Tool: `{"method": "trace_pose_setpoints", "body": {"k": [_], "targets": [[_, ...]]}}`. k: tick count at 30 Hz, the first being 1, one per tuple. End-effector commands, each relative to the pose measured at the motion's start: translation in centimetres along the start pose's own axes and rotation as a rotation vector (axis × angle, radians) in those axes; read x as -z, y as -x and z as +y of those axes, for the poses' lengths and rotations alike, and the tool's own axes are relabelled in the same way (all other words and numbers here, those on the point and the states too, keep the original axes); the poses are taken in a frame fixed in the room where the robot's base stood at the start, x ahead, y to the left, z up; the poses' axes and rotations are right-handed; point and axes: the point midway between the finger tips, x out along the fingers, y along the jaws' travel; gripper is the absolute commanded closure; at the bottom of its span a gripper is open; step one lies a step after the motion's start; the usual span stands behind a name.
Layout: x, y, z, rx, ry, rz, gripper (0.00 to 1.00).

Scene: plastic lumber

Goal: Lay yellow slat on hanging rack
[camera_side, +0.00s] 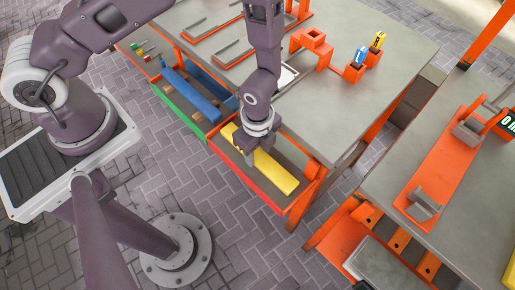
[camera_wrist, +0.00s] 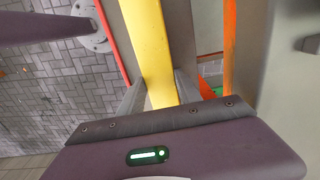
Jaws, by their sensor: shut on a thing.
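The yellow slat (camera_side: 276,173) lies lengthwise in the red-edged bin (camera_side: 246,182) on the side of the grey table. My gripper (camera_side: 248,157) points down at the slat near its middle. In the wrist view, the fingers of my gripper (camera_wrist: 160,96) stand on both sides of the yellow slat (camera_wrist: 148,45) and are shut on it. The slat's near end is hidden behind the gripper body in that view. I cannot tell for certain which fixture is the hanging rack; an orange plate with grey brackets (camera_side: 446,172) lies on the right table.
A blue slat (camera_side: 190,95) lies in the green-edged bin (camera_side: 180,112) beside the red one. Orange table legs (camera_side: 303,200) stand close to the right of the red bin. An orange holder (camera_side: 312,44) and blue and yellow number blocks stand on the grey table (camera_side: 345,100).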

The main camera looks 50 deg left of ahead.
Motion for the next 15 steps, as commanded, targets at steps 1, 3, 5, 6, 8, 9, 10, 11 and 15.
{"method": "trace_pose_setpoints", "body": {"k": [1,3,5,6,8,9,10,11,15], "targets": [[0.01,0.02,-0.01,0.0,0.0,0.0,1.0],[0.01,0.0,0.0,0.0,0.0,0.0,1.0],[0.0,-0.05,0.0,0.0,0.0,0.0,1.0],[0.01,-0.1,0.01,0.0,0.0,0.0,1.0],[0.0,-0.21,0.02,-0.001,0.0,0.0,1.0],[0.0,-0.3,0.03,-0.001,0.0,0.0,1.0],[0.0,-0.36,0.03,-0.001,0.0,0.0,1.0],[0.0,-0.43,0.04,-0.001,0.0,-0.001,1.0],[0.01,-0.7,0.04,-0.001,0.0,0.0,1.0]]}}
